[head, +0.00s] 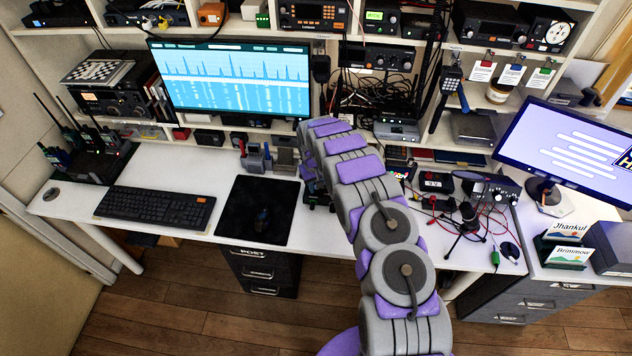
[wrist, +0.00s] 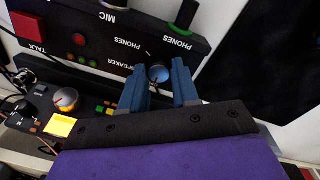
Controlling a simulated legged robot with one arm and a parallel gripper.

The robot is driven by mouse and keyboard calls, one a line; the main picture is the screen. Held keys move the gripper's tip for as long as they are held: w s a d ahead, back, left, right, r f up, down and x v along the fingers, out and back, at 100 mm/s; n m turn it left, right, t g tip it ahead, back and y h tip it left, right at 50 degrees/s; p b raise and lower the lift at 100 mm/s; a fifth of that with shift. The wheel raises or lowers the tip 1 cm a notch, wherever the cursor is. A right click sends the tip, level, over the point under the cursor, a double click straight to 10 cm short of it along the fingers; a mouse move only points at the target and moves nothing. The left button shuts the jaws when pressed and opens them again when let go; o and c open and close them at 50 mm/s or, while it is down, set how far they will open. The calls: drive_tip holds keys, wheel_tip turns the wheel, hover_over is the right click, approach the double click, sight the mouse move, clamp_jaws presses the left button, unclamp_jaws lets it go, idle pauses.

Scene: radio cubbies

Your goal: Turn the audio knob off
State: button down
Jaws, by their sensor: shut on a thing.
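In the wrist view, my gripper (wrist: 160,71) has two blue fingers, one on each side of a small round blue-topped knob (wrist: 158,74). It is shut on this knob. The knob sits on a black panel (wrist: 105,30) with upside-down labels reading MIC, PHONES, SPEAKER and TALK. I see no label reading audio. The knob's lower side is partly hidden between the fingers. In the head view, my arm reaches over the desk and hides the gripper and the knob.
In the wrist view, another knob (wrist: 66,98) stands on a second unit at left, above a yellow square. A red button (wrist: 28,25) and a green-ringed plug (wrist: 185,15) are on the panel. In the head view, a keyboard (head: 155,207) and black mat (head: 257,212) lie left of my arm.

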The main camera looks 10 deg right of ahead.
drive_tip(key=shift+s+f+n, duration=0.1)
drive_tip(key=shift+s+n, duration=0.05)
drive_tip(key=shift+n, duration=0.35)
drive_tip(key=c, duration=0.8)
unclamp_jaws()
drive_tip(key=shift+c, duration=0.2)
drive_tip(key=shift+r, duration=0.25)
wheel_tip(320, 180, up, 17)
drive_tip(key=a+p, duration=0.1)
drive_tip(key=p, duration=0.1)
